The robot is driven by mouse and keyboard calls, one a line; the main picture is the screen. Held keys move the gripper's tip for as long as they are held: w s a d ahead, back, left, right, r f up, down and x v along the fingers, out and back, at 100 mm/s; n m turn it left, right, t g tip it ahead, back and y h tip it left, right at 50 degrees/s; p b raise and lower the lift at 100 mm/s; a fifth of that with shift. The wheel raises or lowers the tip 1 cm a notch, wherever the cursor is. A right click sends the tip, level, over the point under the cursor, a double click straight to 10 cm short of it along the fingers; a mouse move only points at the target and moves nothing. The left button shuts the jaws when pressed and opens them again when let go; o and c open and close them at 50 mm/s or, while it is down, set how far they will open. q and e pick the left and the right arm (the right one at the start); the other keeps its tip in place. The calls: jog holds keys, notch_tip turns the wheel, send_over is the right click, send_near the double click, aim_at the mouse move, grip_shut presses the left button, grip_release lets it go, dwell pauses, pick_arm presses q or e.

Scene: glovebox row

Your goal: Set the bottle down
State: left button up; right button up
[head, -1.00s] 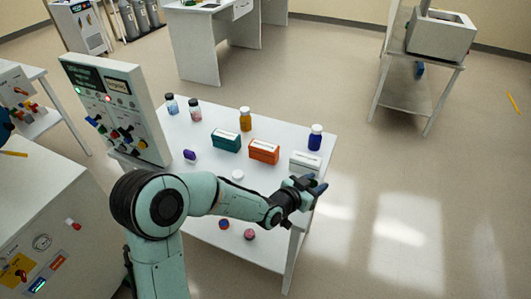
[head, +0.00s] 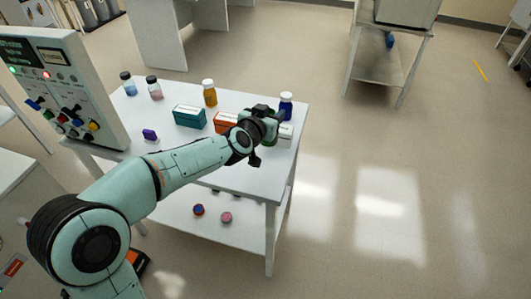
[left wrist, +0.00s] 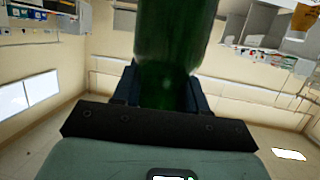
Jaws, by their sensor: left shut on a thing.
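The bottle's far end runs out of the top of that picture. In the head view the held bottle is mostly hidden by the gripper, and I cannot tell whether it touches the table. My right gripper is not in view.
A control panel (head: 62,88) rises at the left.

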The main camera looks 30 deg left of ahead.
pick_arm(q)
notch_tip(320, 180, down, 8)
jog(key=b, duration=0.4)
jog(key=shift+w+b, duration=0.1)
jog(key=shift+b, duration=0.25)
notch_tip(320, 180, down, 5)
jog(key=b, duration=0.2)
jog(key=shift+b, duration=0.3)
jog(key=shift+r, duration=0.1)
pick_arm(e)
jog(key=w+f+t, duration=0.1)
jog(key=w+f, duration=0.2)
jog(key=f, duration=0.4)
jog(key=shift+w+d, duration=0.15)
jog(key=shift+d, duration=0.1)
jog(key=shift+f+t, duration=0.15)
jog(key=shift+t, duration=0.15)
pick_arm(q)
jog(key=o, duration=1.1)
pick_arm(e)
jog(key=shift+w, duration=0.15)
